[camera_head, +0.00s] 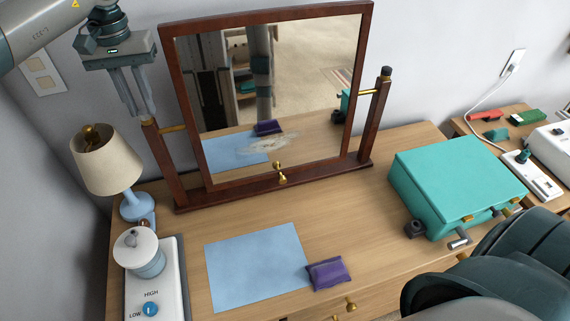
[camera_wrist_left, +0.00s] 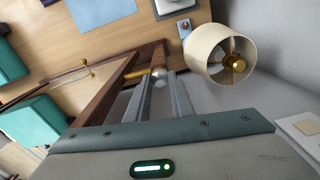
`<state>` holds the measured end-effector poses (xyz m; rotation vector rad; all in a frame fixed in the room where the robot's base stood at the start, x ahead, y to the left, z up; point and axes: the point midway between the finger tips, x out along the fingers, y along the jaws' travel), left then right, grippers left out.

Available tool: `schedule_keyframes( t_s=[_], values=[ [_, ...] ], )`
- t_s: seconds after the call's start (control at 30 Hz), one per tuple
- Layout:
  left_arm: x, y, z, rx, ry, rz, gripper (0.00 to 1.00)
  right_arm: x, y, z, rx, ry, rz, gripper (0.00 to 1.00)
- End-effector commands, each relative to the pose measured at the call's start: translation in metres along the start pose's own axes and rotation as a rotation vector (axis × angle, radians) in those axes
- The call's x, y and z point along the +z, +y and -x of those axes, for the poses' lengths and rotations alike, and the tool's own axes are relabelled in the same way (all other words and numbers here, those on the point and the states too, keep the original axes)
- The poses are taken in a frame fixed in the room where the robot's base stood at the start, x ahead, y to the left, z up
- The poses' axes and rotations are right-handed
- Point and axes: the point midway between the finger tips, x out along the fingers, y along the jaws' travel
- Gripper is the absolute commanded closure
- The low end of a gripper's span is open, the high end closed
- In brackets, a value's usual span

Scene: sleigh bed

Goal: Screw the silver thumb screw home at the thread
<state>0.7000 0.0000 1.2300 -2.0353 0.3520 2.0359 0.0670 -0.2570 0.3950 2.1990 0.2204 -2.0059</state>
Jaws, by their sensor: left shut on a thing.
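My left gripper (camera_head: 147,114) reaches down from the upper left in the head view, its fingers at the top of the mirror stand's left post (camera_head: 165,160). In the left wrist view the left gripper (camera_wrist_left: 160,80) is shut on a small silver piece, which looks like the thumb screw (camera_wrist_left: 159,76). A brass rod (camera_wrist_left: 136,82) on the wooden post (camera_wrist_left: 118,92) lies right beside it. The thread is hidden, and I cannot tell whether the screw touches it. My right gripper is not in view.
The mirror (camera_head: 275,95) stands at the back of the desk. A lamp (camera_head: 108,160) stands close left of the post. A white canister (camera_head: 140,252) on a HIGH/LOW unit, blue sheet (camera_head: 257,265), purple pouch (camera_head: 328,273) and teal box (camera_head: 455,180) occupy the desk.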

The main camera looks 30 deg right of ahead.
Motion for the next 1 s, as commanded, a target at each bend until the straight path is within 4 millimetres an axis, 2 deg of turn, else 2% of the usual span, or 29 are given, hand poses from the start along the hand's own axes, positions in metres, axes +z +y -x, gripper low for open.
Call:
schedule_keyframes(
  t_s=[0.17, 0.2, 0.57, 1.0],
  values=[
    [0.000, 0.000, 0.000, 0.000, 0.000, -0.012, 1.00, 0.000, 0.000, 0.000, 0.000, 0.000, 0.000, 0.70],
    [0.000, 0.000, 0.000, 0.000, 0.000, -0.012, 0.70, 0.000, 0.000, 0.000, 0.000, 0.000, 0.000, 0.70],
    [0.000, 0.000, 0.002, 0.000, 0.000, -0.011, 0.70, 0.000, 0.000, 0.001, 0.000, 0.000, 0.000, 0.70],
    [0.000, 0.000, 0.036, 0.000, 0.001, -0.011, 0.70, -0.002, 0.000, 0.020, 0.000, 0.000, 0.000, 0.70]
  ],
)
